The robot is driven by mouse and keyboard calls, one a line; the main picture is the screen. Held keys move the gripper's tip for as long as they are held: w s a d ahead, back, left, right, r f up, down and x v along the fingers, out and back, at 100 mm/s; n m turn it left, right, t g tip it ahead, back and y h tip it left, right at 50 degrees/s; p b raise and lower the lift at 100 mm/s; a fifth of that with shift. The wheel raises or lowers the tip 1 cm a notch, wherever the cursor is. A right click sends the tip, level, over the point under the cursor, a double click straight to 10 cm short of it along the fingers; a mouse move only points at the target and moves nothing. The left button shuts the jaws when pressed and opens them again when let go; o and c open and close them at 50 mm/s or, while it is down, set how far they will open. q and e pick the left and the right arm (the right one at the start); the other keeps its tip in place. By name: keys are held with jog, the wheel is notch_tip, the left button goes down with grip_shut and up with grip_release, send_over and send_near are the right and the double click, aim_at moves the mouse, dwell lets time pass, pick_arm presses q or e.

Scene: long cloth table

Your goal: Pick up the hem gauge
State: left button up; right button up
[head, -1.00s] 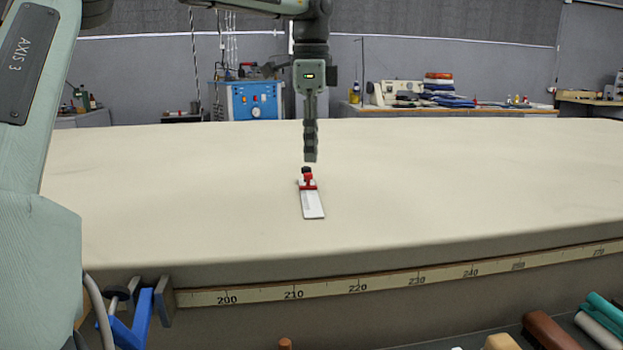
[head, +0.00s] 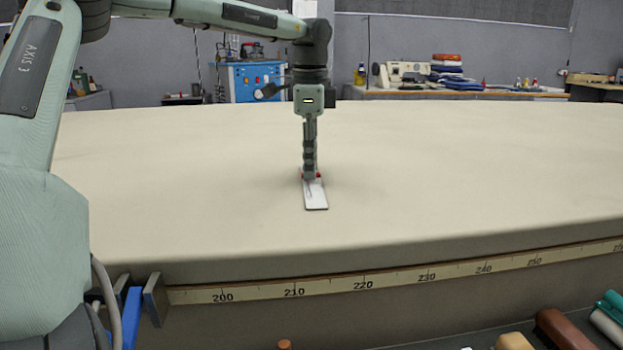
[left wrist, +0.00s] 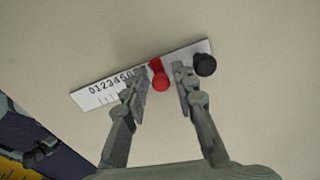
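The hem gauge (head: 315,196) lies flat on the cloth table (head: 450,160), a white ruler strip with a red slider. In the left wrist view the hem gauge (left wrist: 95,94) shows printed digits, a red knob and a black knob. My left gripper (head: 310,177) is down at the gauge's far end and hides most of its red part. In the left wrist view my left gripper (left wrist: 161,75) is open, its fingers apart with the red knob between them. The black knob lies outside the right finger. My right gripper is not in view.
A measuring strip (head: 363,284) runs along the table's front edge, with a blue clamp (head: 131,318) at its left end. Rolls and tools (head: 565,330) lie at the lower right. The cloth around the gauge is clear.

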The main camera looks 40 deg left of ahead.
pick_arm(q)
grip_shut()
jog(key=shift+r, duration=0.1)
dwell(0.3)
